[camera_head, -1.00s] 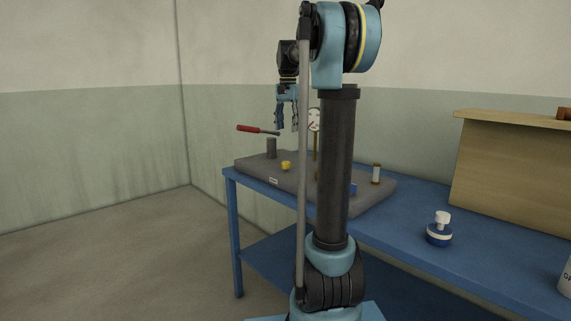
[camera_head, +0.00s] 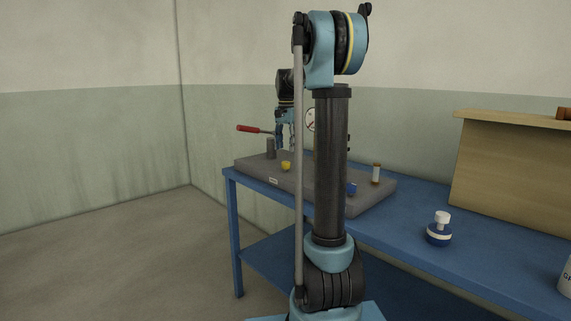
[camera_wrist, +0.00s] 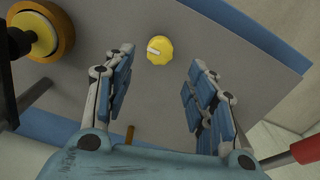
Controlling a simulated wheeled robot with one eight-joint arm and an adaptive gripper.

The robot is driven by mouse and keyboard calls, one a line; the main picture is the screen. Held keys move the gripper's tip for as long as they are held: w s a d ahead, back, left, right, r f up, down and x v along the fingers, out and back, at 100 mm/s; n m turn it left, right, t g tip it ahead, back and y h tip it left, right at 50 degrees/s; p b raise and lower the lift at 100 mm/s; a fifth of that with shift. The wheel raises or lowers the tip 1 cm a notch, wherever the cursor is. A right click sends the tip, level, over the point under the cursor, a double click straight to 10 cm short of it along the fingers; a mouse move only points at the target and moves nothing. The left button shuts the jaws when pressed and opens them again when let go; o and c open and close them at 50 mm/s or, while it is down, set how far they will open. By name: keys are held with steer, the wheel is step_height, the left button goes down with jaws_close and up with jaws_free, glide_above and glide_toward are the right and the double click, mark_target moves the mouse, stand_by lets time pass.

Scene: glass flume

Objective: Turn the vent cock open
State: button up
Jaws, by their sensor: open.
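A small yellow knob (camera_head: 286,166) sits on the grey panel (camera_head: 245,165) on the blue bench. In the wrist view the yellow knob (camera_wrist: 160,50) carries a white pointer mark and lies just beyond and between my fingertips. My gripper (camera_head: 285,146) points down above the panel, open and empty; in the wrist view its fingers (camera_wrist: 160,62) are spread apart. A red-handled lever (camera_head: 248,128) is behind and left of my gripper, and a blue knob (camera_head: 351,188) sits right of my arm. No label readable here tells which one is the vent cock.
A round gauge (camera_head: 311,119) stands close to the right of my gripper. A grey post (camera_head: 271,148) rises at the left.

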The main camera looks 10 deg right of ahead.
mark_target(286, 162)
step_height(286, 162, down, 7)
steer(key=shift+f, duration=0.2)
stand_by(0.3)
steer(key=c, duration=1.1)
